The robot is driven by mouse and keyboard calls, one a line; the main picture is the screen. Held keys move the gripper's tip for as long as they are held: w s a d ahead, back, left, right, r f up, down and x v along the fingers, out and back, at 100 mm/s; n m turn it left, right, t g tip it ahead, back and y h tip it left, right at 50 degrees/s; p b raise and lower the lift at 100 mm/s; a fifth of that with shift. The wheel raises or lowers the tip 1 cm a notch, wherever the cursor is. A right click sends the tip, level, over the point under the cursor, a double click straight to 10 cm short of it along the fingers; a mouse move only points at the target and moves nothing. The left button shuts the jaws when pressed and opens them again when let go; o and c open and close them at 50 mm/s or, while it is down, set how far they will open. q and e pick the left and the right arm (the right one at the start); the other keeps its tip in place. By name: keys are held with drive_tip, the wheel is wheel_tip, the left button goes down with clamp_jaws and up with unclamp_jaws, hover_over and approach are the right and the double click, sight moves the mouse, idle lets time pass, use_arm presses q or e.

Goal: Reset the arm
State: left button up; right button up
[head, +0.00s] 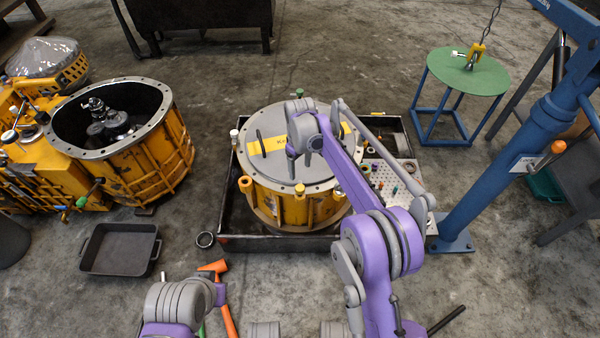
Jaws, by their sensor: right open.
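My right arm (372,235), purple and grey, comes in from the bottom right. It reaches up and left over the round yellow housing with a grey lid (265,135). My right gripper (299,163) is at its end, open, with nothing visible between its fingers. It points down over the lid; I cannot tell whether it touches the lid. Part of the lid and its yellow label is hidden behind the arm. A purple and grey part of my left arm (180,305) shows at the bottom left; its gripper is not in view.
The housing stands in a dark tray (275,243). A perforated plate with small parts (390,178) lies right of it. A blue crane post (500,165) and a green round table (468,70) stand right. A yellow gearbox (140,165), an empty black pan (120,250) and an orange-handled hammer (228,315) are left.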

drive_tip(key=shift+r, duration=0.2)
idle(0.4)
drive_tip(key=s+d+r+m+t, duration=0.1)
drive_tip(key=s+d+r+m, duration=0.1)
drive_tip(key=s+d+r, duration=0.5)
drive_tip(key=s+d+r+m+t, duration=0.1)
drive_tip(key=s+d+r+m, duration=0.1)
drive_tip(key=s+d+r, duration=0.45)
drive_tip(key=s+d+f+m+t, duration=0.1)
drive_tip(key=s+d+f+m, duration=0.15)
drive_tip(key=s, duration=1.05)
drive_tip(key=s+d+f+m+t, duration=0.1)
drive_tip(key=s+d+f+m, duration=0.2)
drive_tip(key=s, duration=0.9)
use_arm(q)
wheel_tip(320, 180, up, 25)
drive_tip(key=w+t+p, duration=0.1)
drive_tip(key=p, duration=2)
drive_tip(key=shift+w+p, duration=0.15)
drive_tip(key=shift+p, duration=0.2)
use_arm(e)
wheel_tip(320, 180, up, 24)
drive_tip(key=w+a+t, duration=0.1)
drive_tip(key=shift+w+a+f, duration=0.2)
drive_tip(key=shift+w+f, duration=0.05)
drive_tip(key=shift+w, duration=0.15)
